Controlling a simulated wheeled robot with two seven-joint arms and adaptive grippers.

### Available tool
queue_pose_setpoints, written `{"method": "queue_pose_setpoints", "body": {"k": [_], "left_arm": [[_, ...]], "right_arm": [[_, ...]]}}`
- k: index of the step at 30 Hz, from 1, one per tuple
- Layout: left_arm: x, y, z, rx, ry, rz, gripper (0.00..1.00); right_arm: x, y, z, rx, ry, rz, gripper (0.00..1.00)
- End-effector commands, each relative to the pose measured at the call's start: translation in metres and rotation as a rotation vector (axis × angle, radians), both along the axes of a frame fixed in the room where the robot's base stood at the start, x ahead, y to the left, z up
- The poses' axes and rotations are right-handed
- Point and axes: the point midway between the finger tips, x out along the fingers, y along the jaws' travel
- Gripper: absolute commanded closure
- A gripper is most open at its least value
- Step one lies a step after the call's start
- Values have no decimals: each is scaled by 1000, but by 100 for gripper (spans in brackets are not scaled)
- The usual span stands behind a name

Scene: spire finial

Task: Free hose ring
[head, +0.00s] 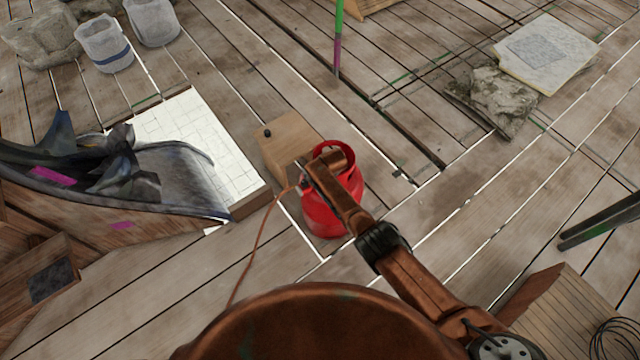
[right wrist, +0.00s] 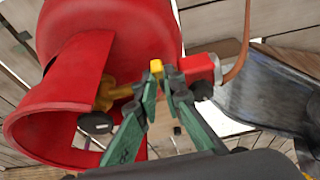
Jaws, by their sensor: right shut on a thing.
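A red gas cylinder (head: 322,218) with an open collar stands on the plank deck in the head view; it also fills the upper left of the right wrist view (right wrist: 140,30). Inside its collar is a brass valve (right wrist: 118,93). My right gripper (right wrist: 163,80) is shut at the valve's outlet, its green fingers around a small yellow fitting (right wrist: 156,67), apparently the hose ring. A red connector (right wrist: 197,68) sits just right of the fingertips, with the orange hose (right wrist: 237,62) leading from it. In the head view my right arm hides the valve. My left gripper is not in view.
A wooden box (head: 288,142) stands close behind the cylinder. A white tiled panel (head: 190,130) and a grey sheet (head: 180,175) lie to the left. The hose (head: 257,250) runs down across the deck. Stone slabs (head: 545,50) lie at the upper right.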

Motion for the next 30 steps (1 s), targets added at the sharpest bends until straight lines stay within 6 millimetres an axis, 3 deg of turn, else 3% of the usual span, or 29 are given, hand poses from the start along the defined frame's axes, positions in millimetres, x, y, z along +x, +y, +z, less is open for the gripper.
{"method": "queue_pose_setpoints", "body": {"k": [17, 18, 24, 30], "left_arm": [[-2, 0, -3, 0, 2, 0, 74], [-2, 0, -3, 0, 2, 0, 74], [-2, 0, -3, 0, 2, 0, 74], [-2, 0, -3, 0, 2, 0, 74]], "right_arm": [[2, 2, 2, -12, 16, 0, 100], [2, 2, 2, -12, 16, 0, 90], [2, 1, 1, -12, 17, -1, 76], [1, 1, 1, -13, 19, -1, 74]]}}
